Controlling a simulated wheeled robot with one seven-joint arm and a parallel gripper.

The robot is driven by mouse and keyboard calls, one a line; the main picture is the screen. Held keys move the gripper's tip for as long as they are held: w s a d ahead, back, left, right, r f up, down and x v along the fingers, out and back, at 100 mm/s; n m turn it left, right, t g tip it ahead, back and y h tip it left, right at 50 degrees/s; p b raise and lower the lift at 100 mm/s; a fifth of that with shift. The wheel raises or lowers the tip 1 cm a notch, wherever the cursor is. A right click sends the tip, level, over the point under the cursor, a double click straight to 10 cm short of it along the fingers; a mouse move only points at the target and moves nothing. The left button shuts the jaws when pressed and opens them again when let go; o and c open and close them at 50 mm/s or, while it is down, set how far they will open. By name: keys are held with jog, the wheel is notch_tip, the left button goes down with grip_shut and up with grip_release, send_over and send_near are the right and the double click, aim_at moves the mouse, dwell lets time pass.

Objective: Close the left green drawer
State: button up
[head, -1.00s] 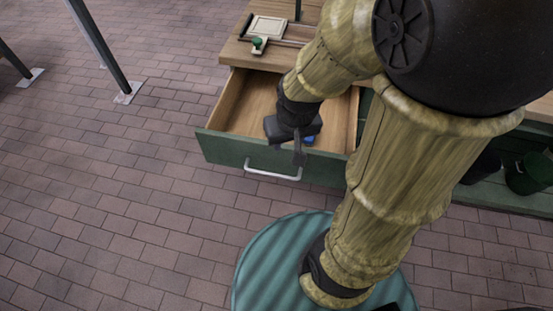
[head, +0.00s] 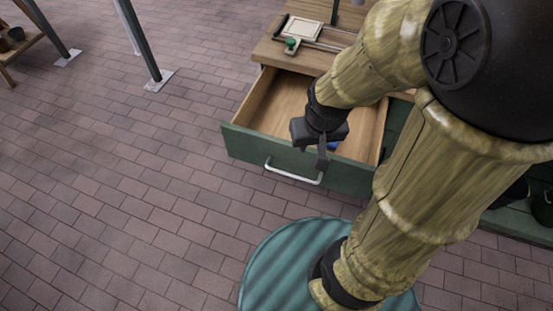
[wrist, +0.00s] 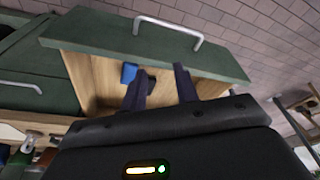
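The left green drawer (head: 270,155) stands open, with a green front, a silver bar handle (head: 293,174) and a bare wooden inside. Its front and handle (wrist: 168,27) also show in the wrist view. My gripper (head: 323,158) is over the drawer, close to the inner side of its front near the right end. In the wrist view, the two dark fingers of my gripper (wrist: 160,78) are apart with nothing between them. A small blue object (wrist: 128,72) lies in the drawer beside the left finger. Whether the fingers touch the drawer front is unclear.
The wooden bench top (head: 268,50) above the drawer holds a white plate-like tool with a green knob (head: 291,43). Another green drawer (wrist: 25,78) is shut beside it in the wrist view. Metal posts (head: 140,40) stand at the left.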

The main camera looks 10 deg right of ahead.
jog(key=shift+a+f, duration=0.1)
jog(key=shift+f, duration=0.05)
jog(key=c, duration=0.4)
jog(key=a+f+n+g+h+b, duration=0.1)
jog(key=f+n, duration=0.1)
jog(key=f, duration=0.1)
jog(key=s+a+f+n+g+h+b, duration=0.1)
jog(key=a+f+n+b, duration=0.1)
jog(key=f+n, duration=0.1)
jog(key=s+a+f+n+g+h+b, duration=0.1)
jog(key=f+n, duration=0.1)
jog(key=f, duration=0.1)
jog(key=shift+s+a+f+n+g, duration=0.2)
jog(key=shift+a+n+g, duration=0.1)
jog(key=shift+a+n, duration=0.1)
grip_shut()
jog(key=w+a+f+n+t+h+b, duration=0.3)
jog(key=a+f+n+t+h+b, duration=0.55)
jog(key=n, duration=0.65)
jog(key=a+n+t+y+b, duration=0.1)
jog(key=a+n+t+y, duration=0.1)
jog(key=a+n+t, duration=0.5)
jog(key=a+t, duration=0.1)
jog(key=a, duration=0.4)
jog(key=shift+f+b, duration=0.3)
jog(key=shift+b, duration=0.05)
jog(key=shift+y, duration=0.25)
